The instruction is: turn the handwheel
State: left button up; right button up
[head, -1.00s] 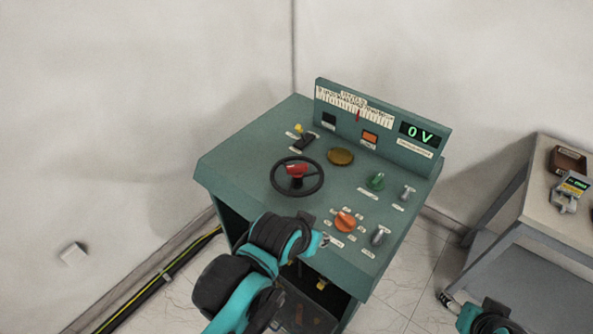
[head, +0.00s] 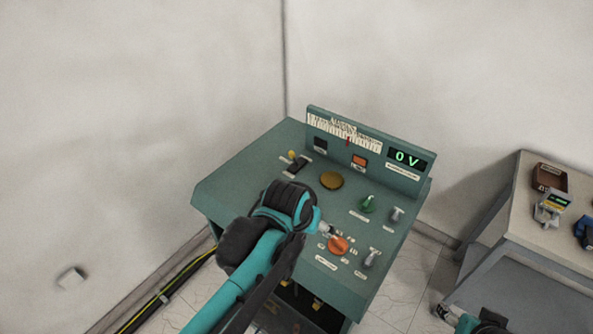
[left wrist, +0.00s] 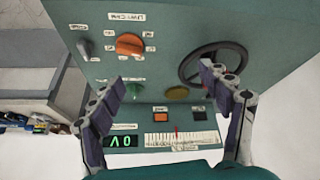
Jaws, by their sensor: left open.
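The handwheel is a black spoked ring on the sloping top of a green control desk (head: 240,167). My left arm hides it in the head view. In the left wrist view the handwheel (left wrist: 186,62) shows at the upper right, its rim partly covered by the right-hand finger. My left gripper (left wrist: 165,86) is open and empty, its fingers wide apart over the desk. Whether a finger touches the wheel I cannot tell. My right gripper (head: 445,313) shows only in part at the bottom of the head view; its jaw state is unclear.
Near the wheel sit an orange knob (head: 338,245), a green knob (head: 367,204), a brass disc (head: 331,180) and grey switches. The display (head: 407,159) reads 0 V. A side table (head: 510,226) with small devices stands at right. Cables run along the left wall.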

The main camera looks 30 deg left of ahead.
pick_arm(q)
jog(key=w+a+r+n+g+p, duration=0.3)
jog(key=w+a+r+p, duration=0.2)
jog(key=w+a+p, duration=0.35)
jog(key=w+a+f+n+p, duration=0.1)
jog(key=w+p, duration=0.1)
jog(key=w+a+f+n+g+p, duration=0.1)
jog(key=p, duration=0.1)
jog(key=w+a+f+g+p, duration=0.1)
jog(key=w+a+f+p, duration=0.1)
jog(key=p, duration=0.1)
jog(key=shift+w+a+n, duration=0.1)
jog(key=shift+w+n, duration=0.25)
jog(key=shift+n, duration=0.05)
jog(key=shift+a+f, duration=0.2)
notch_tip(320, 180, down, 8)
jog(key=shift+f, duration=0.1)
jog(key=c, duration=1.7)
jog(key=shift+n, duration=0.3)
